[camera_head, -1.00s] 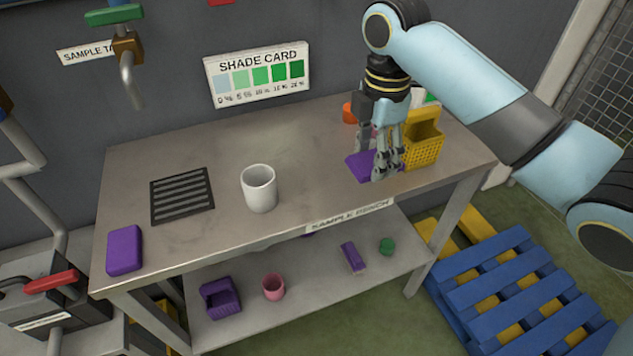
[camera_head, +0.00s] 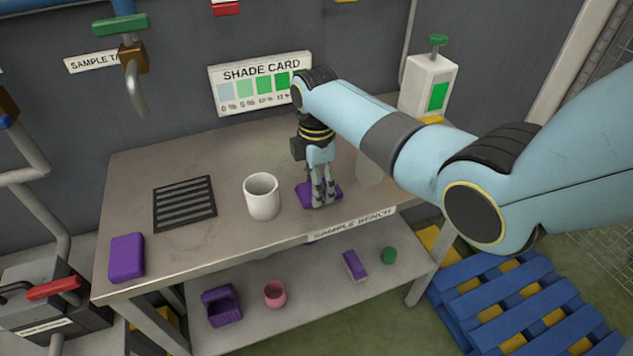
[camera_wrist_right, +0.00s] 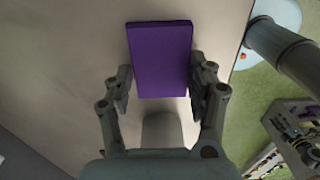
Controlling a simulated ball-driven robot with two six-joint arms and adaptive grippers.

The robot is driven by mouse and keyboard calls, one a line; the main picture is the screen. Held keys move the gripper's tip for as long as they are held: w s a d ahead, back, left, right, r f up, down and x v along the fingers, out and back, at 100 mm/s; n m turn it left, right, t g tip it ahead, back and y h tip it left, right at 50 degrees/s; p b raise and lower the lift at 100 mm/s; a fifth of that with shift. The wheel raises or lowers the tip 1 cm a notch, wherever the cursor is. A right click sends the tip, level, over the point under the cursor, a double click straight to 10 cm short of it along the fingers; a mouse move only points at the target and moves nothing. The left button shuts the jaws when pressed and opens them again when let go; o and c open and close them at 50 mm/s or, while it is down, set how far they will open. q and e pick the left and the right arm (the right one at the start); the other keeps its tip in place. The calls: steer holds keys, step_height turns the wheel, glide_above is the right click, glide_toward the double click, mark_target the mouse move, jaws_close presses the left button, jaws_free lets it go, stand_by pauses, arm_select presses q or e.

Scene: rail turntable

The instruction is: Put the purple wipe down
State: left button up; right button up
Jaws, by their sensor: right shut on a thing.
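My right gripper (camera_head: 323,203) points down just right of the white mug (camera_head: 262,197) and is shut on a flat purple wipe (camera_head: 304,195). In the right wrist view the purple wipe (camera_wrist_right: 160,58) sits between the two fingers (camera_wrist_right: 160,82), reaching out past them. It is low over the bench top (camera_head: 233,237); I cannot tell whether it touches the surface. A second purple block (camera_head: 126,257) lies at the bench's front left corner. My left gripper is not in view.
A black slotted grate (camera_head: 184,203) lies left of the mug. My right arm covers the bench's right part, with a dispenser (camera_head: 427,88) behind. The lower shelf holds a purple bin (camera_head: 221,306), a pink cup (camera_head: 275,294) and small items. Bare bench lies between grate and purple block.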

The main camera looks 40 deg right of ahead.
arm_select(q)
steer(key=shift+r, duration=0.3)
arm_select(e)
steer(key=shift+f, duration=0.1)
steer(key=o, duration=1)
steer(key=shift+f+b, duration=0.2)
steer(key=shift+b, duration=0.4)
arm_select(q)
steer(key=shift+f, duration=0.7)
arm_select(e)
step_height(320, 180, up, 11)
steer(key=shift+w+d+f, duration=0.1)
steer(key=shift+w, duration=0.05)
